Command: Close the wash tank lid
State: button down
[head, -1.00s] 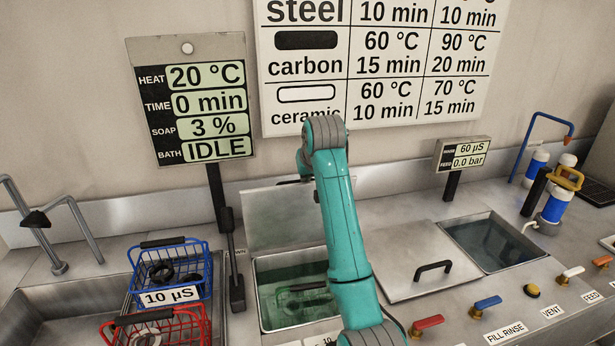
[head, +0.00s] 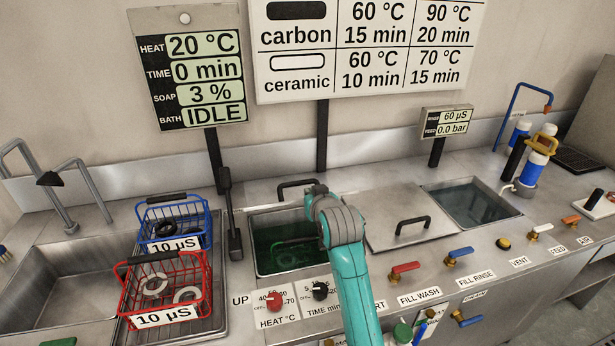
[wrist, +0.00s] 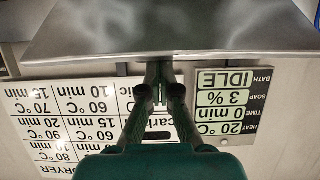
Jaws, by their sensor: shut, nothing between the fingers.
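The wash tank (head: 290,258) holds green liquid and its mouth is uncovered, with a dark handle shape inside. Its lid shows in the head view only as a thin, nearly edge-on strip at the tank's back, its black handle (head: 298,184) standing above it. The wrist view shows a grey metal plate, seemingly this lid (wrist: 170,30), with an edge across the picture. My gripper (wrist: 160,68) is shut and empty, its fingertips at that edge; I cannot tell whether they touch. In the head view my arm's end hides the fingers and the tank's right side.
A closed lid (head: 385,222) and an open rinse tank (head: 470,203) lie to the right. Blue (head: 190,228) and red (head: 130,290) baskets stand left. The display (head: 190,70) reads IDLE. Knobs and valves line the front.

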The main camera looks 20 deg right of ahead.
jog(key=shift+t, duration=0.3)
jog(key=shift+s+f, duration=1.2)
jog(key=shift+f, duration=0.85)
jog(key=shift+s+f, duration=1.15)
jog(key=shift+f, duration=0.95)
jog(key=shift+s+f, duration=1.2)
jog(key=shift+f, duration=0.85)
